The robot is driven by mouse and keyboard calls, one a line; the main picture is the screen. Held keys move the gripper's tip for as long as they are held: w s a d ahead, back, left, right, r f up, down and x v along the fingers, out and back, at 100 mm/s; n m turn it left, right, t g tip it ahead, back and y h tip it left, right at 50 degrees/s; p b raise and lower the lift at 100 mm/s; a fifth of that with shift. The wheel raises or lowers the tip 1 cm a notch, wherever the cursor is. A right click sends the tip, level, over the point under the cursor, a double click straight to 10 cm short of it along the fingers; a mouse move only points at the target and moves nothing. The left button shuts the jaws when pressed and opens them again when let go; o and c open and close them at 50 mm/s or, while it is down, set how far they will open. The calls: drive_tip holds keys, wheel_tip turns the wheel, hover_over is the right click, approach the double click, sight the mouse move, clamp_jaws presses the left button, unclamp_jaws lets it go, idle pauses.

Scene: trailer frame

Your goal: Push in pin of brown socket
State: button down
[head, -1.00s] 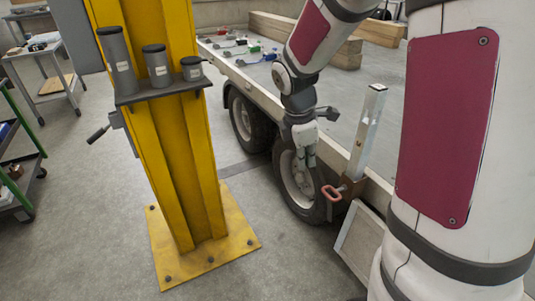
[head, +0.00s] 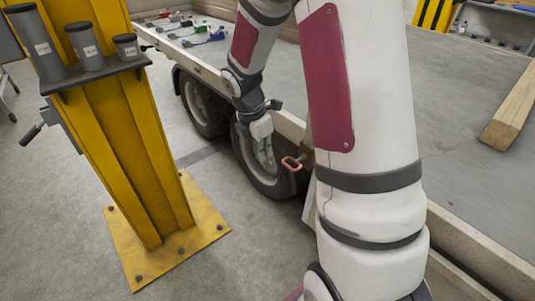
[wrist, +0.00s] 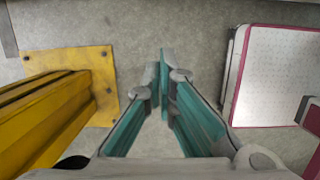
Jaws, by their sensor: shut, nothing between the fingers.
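The brown socket (head: 306,158) shows only as a sliver on the trailer's side, mostly hidden behind my arm. Its pin has a red loop handle (head: 292,163) that sticks out to the left. The pin's shaft is too small to judge. My gripper (head: 270,172) points down, just left of the red handle and in front of a trailer wheel. I cannot tell the exact gap between them. In the wrist view my gripper (wrist: 165,68) has its green fingers together at the tips, empty, above bare floor. Neither socket nor handle shows there.
The trailer (head: 440,90) stands behind my arm, with its wheels (head: 204,105) beside the gripper. A yellow column (head: 130,120) with a shelf of grey canisters (head: 84,45) stands at the left, its base plate bolted down. Bare floor lies between column and trailer.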

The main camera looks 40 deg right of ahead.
sight(287, 164)
drive_tip(key=d+f+b, duration=0.3)
drive_tip(key=d+f, duration=0.2)
drive_tip(key=f, duration=0.3)
drive_tip(key=shift+d+f, duration=0.35)
drive_tip(key=shift+f, duration=0.05)
drive_tip(key=d+p, duration=0.1)
drive_tip(key=d, duration=0.2)
drive_tip(key=shift+r+p, duration=0.15)
drive_tip(key=shift+p, duration=0.2)
drive_tip(key=shift+w+d, duration=0.1)
drive_tip(key=shift+d, duration=0.15)
